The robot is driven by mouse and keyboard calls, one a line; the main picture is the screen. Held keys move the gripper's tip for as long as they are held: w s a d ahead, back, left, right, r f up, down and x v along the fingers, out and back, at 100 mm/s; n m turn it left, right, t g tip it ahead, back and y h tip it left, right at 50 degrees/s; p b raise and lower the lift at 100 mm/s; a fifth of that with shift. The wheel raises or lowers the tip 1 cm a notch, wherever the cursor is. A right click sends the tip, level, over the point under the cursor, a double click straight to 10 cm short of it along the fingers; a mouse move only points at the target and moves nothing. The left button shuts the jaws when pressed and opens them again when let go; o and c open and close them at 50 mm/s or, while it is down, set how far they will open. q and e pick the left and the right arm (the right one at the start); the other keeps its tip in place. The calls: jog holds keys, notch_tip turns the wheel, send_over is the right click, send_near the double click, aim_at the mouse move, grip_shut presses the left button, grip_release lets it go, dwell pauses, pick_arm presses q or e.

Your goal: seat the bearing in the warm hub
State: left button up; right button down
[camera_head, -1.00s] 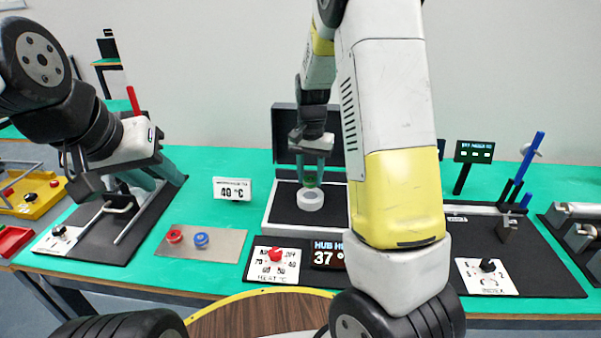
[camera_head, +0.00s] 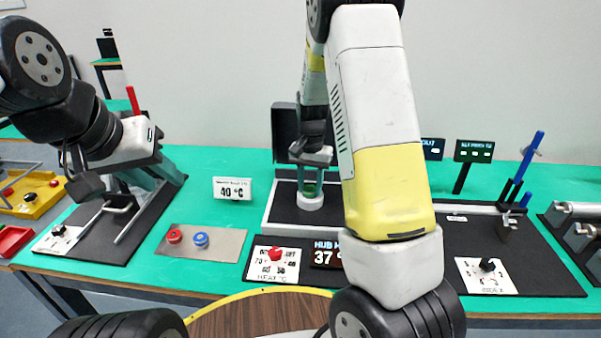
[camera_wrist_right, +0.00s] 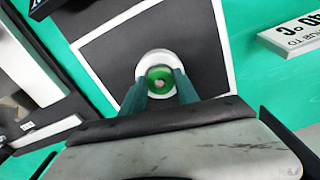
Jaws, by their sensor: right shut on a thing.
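The hub (camera_head: 310,203) is a pale ring standing on a black plate with a white border. My right gripper (camera_head: 310,188) points down over it, shut on the green bearing (camera_head: 309,190). In the right wrist view the bearing (camera_wrist_right: 160,82) lies between the fingertips, and the hub's white rim (camera_wrist_right: 146,64) shows around it. The bearing is at or just above the hub's mouth; I cannot tell how deep it sits. My left gripper (camera_head: 153,176) is open and empty, above the black board at left.
A red heat knob (camera_head: 275,253) and a hub display (camera_head: 328,254) reading about 37 are in front. A sign (camera_head: 232,188) reads 40 °C. A plate (camera_head: 200,243) with a red and a blue button lies left. A dark raised panel (camera_head: 284,130) stands behind the hub.

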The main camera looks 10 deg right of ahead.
aim_at(310, 189)
jog(key=c, duration=0.9)
grip_release()
jog(key=shift+f, duration=0.1)
notch_tip(310, 189, up, 13)
jog(key=s+a+r+n+t+y, duration=0.1)
jog(key=s+r+n+t, duration=0.2)
jog(key=s, duration=0.9)
jog(key=s+a+r+n+t+y, duration=0.1)
jog(key=s+r+n+t, duration=0.2)
jog(key=s+r, duration=0.5)
jog(key=s, duration=0.4)
